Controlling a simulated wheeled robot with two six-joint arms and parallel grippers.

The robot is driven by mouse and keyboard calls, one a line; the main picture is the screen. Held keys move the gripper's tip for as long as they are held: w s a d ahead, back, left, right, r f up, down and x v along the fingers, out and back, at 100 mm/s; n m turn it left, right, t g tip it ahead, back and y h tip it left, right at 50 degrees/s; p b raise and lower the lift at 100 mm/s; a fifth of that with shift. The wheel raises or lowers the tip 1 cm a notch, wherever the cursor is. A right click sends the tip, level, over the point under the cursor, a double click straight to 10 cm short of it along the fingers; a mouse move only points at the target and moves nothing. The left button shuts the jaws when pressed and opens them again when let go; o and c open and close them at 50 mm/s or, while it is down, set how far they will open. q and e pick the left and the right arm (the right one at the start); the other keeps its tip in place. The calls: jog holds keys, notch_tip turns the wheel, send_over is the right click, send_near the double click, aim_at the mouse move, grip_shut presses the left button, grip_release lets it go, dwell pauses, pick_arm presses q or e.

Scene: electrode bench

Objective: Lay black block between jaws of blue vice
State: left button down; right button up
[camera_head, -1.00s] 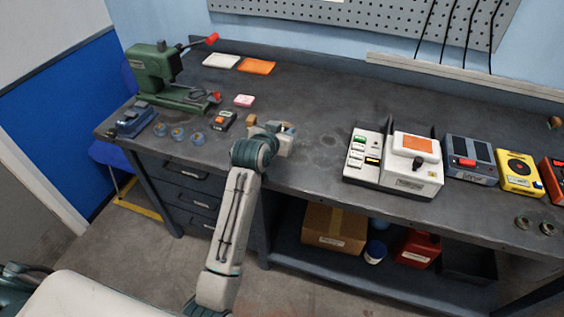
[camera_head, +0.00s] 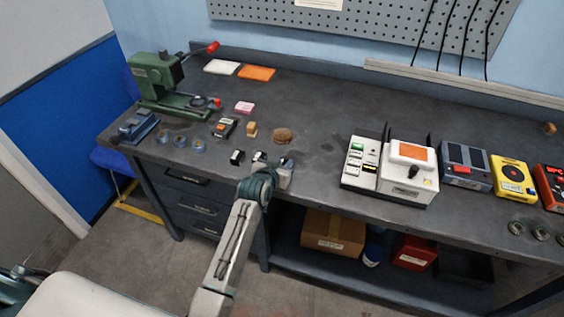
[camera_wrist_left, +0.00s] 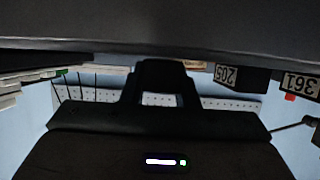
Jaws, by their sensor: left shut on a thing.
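The blue vice (camera_head: 136,126) stands at the left end of the bench, well to the left of my left gripper. My left gripper (camera_head: 286,166) is near the bench's front edge and shut on a dark thing that I take as the black block. In the left wrist view a black shape (camera_wrist_left: 160,80) sits in the middle, and block and fingers cannot be told apart there. Two dark blocks with white labels (camera_head: 238,157) (camera_head: 259,157) stand just left of the gripper. In the wrist view their labels read 205 (camera_wrist_left: 227,75) and 361 (camera_wrist_left: 299,82).
A green press (camera_head: 160,82) with a red-tipped lever stands behind the vice. Several small round pieces (camera_head: 180,140), a small orange-and-dark device (camera_head: 224,127), a tan block (camera_head: 251,129) and a brown disc (camera_head: 282,135) lie between. White machines (camera_head: 408,172) stand to the right.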

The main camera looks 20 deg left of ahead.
pick_arm(q)
jog(key=shift+f, duration=0.1)
jog(key=c, duration=1.1)
grip_release()
jog(key=shift+f, duration=0.1)
